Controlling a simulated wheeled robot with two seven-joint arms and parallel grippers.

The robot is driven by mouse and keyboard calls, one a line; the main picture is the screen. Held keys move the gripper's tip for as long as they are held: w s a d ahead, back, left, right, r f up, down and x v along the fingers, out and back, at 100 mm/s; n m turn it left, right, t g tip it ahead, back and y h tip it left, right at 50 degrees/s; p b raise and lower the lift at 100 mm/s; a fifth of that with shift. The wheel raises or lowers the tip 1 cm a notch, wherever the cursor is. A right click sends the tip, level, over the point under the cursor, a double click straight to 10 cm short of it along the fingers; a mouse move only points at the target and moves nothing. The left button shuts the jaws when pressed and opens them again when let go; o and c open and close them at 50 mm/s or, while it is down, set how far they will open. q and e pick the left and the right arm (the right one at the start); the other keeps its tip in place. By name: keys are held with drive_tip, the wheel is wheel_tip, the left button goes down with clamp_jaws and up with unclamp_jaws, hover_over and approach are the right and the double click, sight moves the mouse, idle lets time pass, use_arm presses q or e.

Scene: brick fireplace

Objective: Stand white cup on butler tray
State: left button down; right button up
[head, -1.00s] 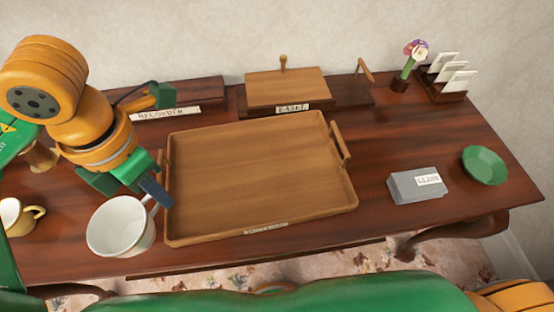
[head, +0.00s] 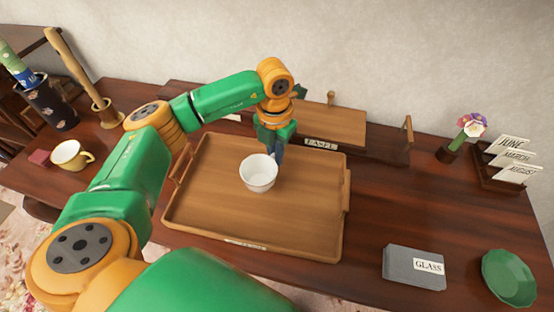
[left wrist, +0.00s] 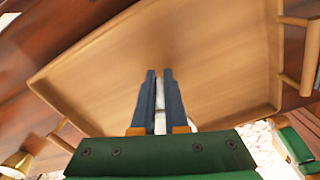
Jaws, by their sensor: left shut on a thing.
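The white cup (head: 258,174) is upright over the middle of the wooden butler tray (head: 205,222) in the head view. I cannot tell whether its base touches the tray. My left gripper (head: 279,153) is at the cup's upper right side, shut on its handle. In the left wrist view the two dark fingers (left wrist: 160,100) are close together with a sliver of white between them, above the bare floor of the tray (left wrist: 215,60). Most of the cup is hidden there. My right gripper is not in view.
A yellow cup (head: 70,155) and a wooden stand with a stick (head: 106,112) are at the left. A grey box labelled GLASS (head: 412,268) and a green bowl (head: 508,277) are at the right.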

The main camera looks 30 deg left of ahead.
use_arm(q)
wheel_tip(320, 180, down, 3)
drive_tip(key=shift+w+r+p, duration=0.1)
drive_tip(key=shift+w+p, duration=0.05)
drive_tip(key=shift+p, duration=0.4)
drive_tip(key=shift+a+f, duration=0.1)
drive_tip(key=shift+f, duration=0.5)
drive_tip(key=c, duration=1.4)
unclamp_jaws()
drive_tip(key=shift+f, duration=0.1)
drive_tip(key=o, duration=0.5)
drive_tip(key=shift+c, duration=0.2)
drive_tip(key=shift+r, duration=0.3)
wheel_tip(320, 180, up, 12)
drive_tip(key=shift+f+b, duration=0.25)
drive_tip(key=shift+b, duration=0.65)
drive_tip(key=shift+r, duration=0.25)
